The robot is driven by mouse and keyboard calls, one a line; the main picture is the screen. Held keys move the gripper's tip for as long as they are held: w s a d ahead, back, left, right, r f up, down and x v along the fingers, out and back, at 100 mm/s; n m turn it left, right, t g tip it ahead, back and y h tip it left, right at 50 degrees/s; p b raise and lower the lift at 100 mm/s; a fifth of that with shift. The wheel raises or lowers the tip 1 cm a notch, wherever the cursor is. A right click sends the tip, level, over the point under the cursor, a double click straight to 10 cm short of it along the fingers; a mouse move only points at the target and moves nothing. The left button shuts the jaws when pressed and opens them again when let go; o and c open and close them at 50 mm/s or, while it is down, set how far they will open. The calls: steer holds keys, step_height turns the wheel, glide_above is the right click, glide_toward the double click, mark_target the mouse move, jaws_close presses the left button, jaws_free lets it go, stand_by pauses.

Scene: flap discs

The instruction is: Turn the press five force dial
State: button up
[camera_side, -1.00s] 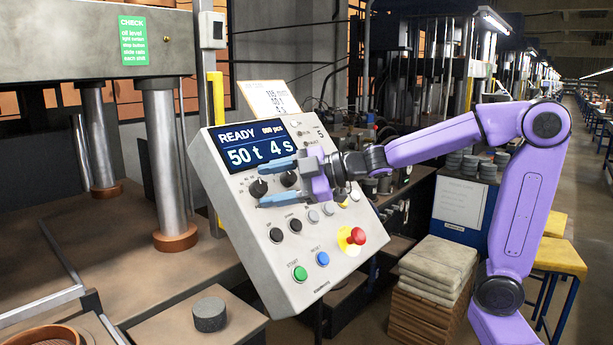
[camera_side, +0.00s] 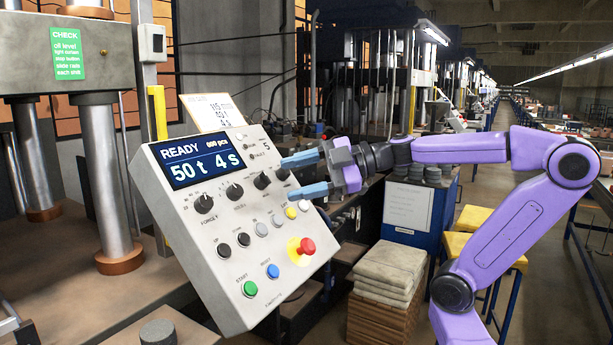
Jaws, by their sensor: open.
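The grey control panel (camera_side: 240,290) of press five stands tilted at the left centre. Its blue display (camera_side: 195,164) reads READY, 50 t and 4 s. The black force dial (camera_side: 203,204), labelled FORCE t, is below the display at the left end of a row of black dials, and nothing covers it. My gripper (camera_side: 289,178) is open and empty, with blue fingers. It is at the panel's right edge, to the right of the force dial, with its fingertips over or beside the last dial (camera_side: 282,173) of the row; the depth gap is unclear.
Below the dials are a red stop button (camera_side: 306,246) on yellow, a blue button (camera_side: 272,271) and a green start button (camera_side: 249,288). Press columns (camera_side: 107,185) stand at left. Stacked sacks (camera_side: 390,268) are at right. The space in front of the panel's left part is clear.

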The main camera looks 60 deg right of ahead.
steer(key=shift+s+d+r, duration=0.1)
steer(key=shift+s+d, duration=0.25)
steer(key=shift+s, duration=0.2)
steer(key=shift+w+a, duration=0.1)
